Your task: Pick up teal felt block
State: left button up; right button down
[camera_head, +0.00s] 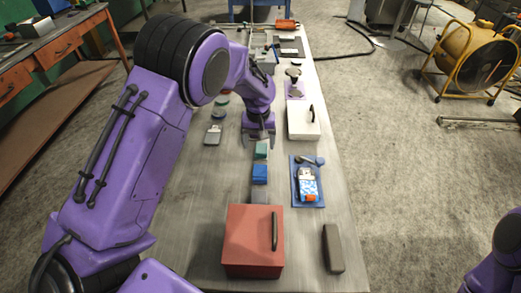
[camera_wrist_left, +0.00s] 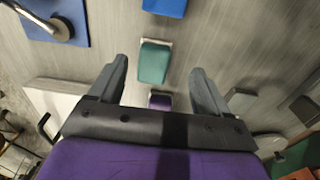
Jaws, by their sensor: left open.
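The teal felt block (camera_head: 262,150) lies on the grey metal table (camera_head: 190,225), in a row just behind a blue block (camera_head: 260,174). It also shows in the left wrist view (camera_wrist_left: 153,62), with a pale base edge visible. My left gripper (camera_head: 258,139) hangs pointing down just beyond the teal block. In the left wrist view its two fingers stand wide apart, with the teal block seen between and ahead of the tips, and nothing is held. A purple block (camera_wrist_left: 161,101) shows between the fingers, closer to the palm. My right gripper is out of view.
A white box with a dark handle (camera_head: 303,124) and a blue mat (camera_head: 297,199) with tools lie right of the row. A red box (camera_head: 250,245) and dark bar (camera_head: 333,248) are near the front. A grey item (camera_head: 213,135) lies left; the table's front left is bare.

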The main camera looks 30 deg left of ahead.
aim_at(261, 148)
pick_arm(q)
jog(key=shift+s+f+p, duration=0.1)
jog(key=shift+f+p, duration=0.3)
jog(key=shift+f, duration=0.4)
jog(key=w+f, duration=0.2)
jog(key=f, duration=0.1)
jog(key=shift+w+f, duration=0.1)
jog(key=shift+f, duration=0.2)
jog(key=shift+w+f, duration=0.15)
jog(key=shift+s+r, duration=0.3)
jog(key=shift+s, duration=0.1)
jog(key=c, duration=0.9)
jog(key=shift+c, duration=0.9)
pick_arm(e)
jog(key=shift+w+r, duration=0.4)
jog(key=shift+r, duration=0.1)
